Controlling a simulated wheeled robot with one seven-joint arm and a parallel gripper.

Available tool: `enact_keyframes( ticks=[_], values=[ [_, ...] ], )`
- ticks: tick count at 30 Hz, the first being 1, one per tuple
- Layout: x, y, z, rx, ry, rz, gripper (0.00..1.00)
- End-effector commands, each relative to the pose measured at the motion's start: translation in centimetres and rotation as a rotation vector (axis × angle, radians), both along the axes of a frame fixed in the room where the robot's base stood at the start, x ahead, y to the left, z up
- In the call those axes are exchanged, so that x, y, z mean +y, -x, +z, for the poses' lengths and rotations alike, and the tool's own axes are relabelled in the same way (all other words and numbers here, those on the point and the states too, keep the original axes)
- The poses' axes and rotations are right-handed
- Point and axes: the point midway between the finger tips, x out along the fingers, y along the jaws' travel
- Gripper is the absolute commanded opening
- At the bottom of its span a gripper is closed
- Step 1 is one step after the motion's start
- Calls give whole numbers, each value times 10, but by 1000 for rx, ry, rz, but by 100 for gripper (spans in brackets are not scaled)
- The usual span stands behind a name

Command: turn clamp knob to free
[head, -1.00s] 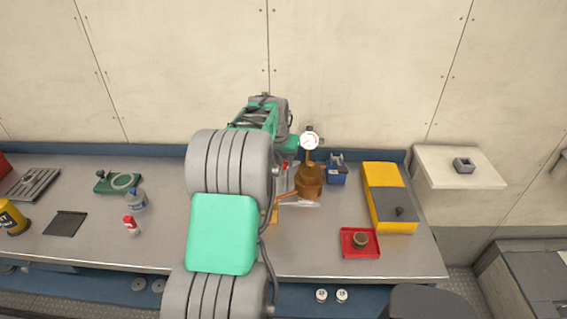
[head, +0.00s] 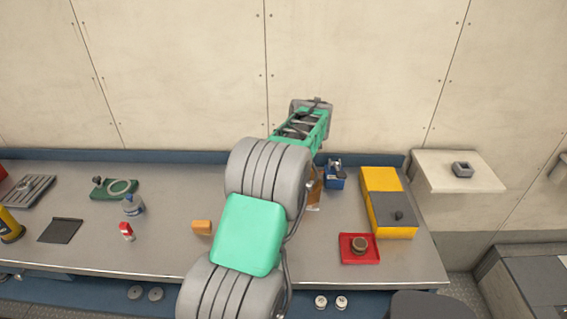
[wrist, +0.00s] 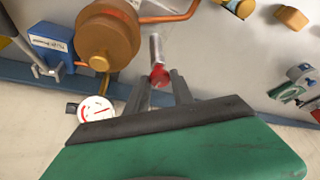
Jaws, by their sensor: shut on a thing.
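The red clamp knob (wrist: 160,76) sits at the end of a short metal rod (wrist: 155,48) in the wrist view. My gripper (wrist: 161,88) is shut on this knob, with one dark finger on each side. The rod stands beside the round copper-brown vessel (wrist: 106,38), which carries a white dial gauge (wrist: 97,109). In the head view my arm hides the gripper, the knob and the gauge. Only a sliver of the vessel (head: 316,190) shows there.
A blue box (head: 335,177) stands just right of the vessel. Further right are a yellow and grey case (head: 380,180) and a red tray (head: 346,256) with a round part. An orange block (head: 201,227) lies left of my arm.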

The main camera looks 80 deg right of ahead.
Motion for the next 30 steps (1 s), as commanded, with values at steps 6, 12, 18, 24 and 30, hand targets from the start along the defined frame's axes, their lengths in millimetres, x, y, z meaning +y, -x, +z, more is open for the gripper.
enact_keyframes(
  ticks=[6,12,18,24,30],
  values=[
    [-1,1,1,0,-1,108,0],
    [-2,1,1,0,2,160,0],
    [-2,1,1,0,2,174,0],
    [-2,1,1,0,2,174,0],
    [-2,1,1,0,2,173,38]
  ],
)
